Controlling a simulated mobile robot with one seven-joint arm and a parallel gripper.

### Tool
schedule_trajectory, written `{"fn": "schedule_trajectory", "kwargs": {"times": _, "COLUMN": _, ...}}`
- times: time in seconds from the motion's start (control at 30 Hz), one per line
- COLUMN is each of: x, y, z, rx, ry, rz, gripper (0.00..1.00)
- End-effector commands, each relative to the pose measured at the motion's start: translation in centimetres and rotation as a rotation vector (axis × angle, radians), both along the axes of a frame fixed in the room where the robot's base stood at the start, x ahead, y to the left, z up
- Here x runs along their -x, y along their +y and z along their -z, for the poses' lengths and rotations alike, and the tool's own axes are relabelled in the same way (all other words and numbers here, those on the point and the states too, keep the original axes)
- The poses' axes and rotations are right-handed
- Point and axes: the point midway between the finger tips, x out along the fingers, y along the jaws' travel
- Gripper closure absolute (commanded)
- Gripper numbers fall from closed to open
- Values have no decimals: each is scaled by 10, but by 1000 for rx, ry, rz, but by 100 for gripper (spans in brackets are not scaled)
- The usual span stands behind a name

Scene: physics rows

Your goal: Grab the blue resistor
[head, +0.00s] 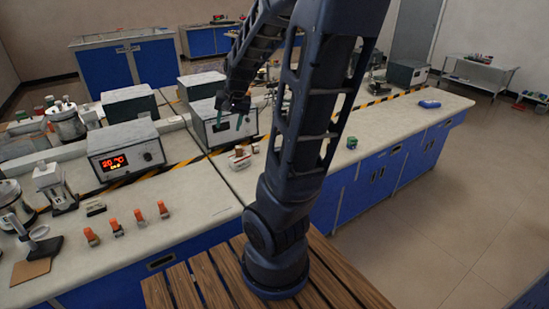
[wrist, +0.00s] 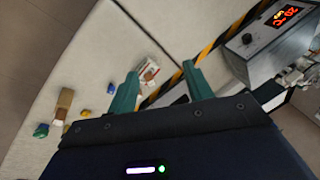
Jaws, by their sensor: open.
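A small blue piece (head: 428,104) lies on the bench top near its right end in the head view. It may be the blue resistor, but it is too small to be sure.
A red-and-white box (head: 240,157) lies on the bench below my gripper. Yellow-black tape crosses the bench. A small red-green item (head: 351,143) lies behind my arm; the bench right of it is mostly clear.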

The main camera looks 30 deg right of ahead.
Motion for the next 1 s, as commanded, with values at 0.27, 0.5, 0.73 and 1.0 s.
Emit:
{"fn": "schedule_trajectory", "kwargs": {"times": 0.27, "x": -43, "y": -34, "z": 51, "rx": -20, "ry": 70, "rz": 200, "gripper": 49}}
{"fn": "schedule_trajectory", "kwargs": {"times": 0.5, "x": -70, "y": -69, "z": 96, "rx": 4, "ry": 115, "rz": 377, "gripper": 49}}
{"fn": "schedule_trajectory", "kwargs": {"times": 0.73, "x": -89, "y": -107, "z": 136, "rx": 64, "ry": 140, "rz": 541, "gripper": 49}}
{"fn": "schedule_trajectory", "kwargs": {"times": 1.0, "x": -103, "y": -158, "z": 175, "rx": 175, "ry": 138, "rz": 725, "gripper": 49}}
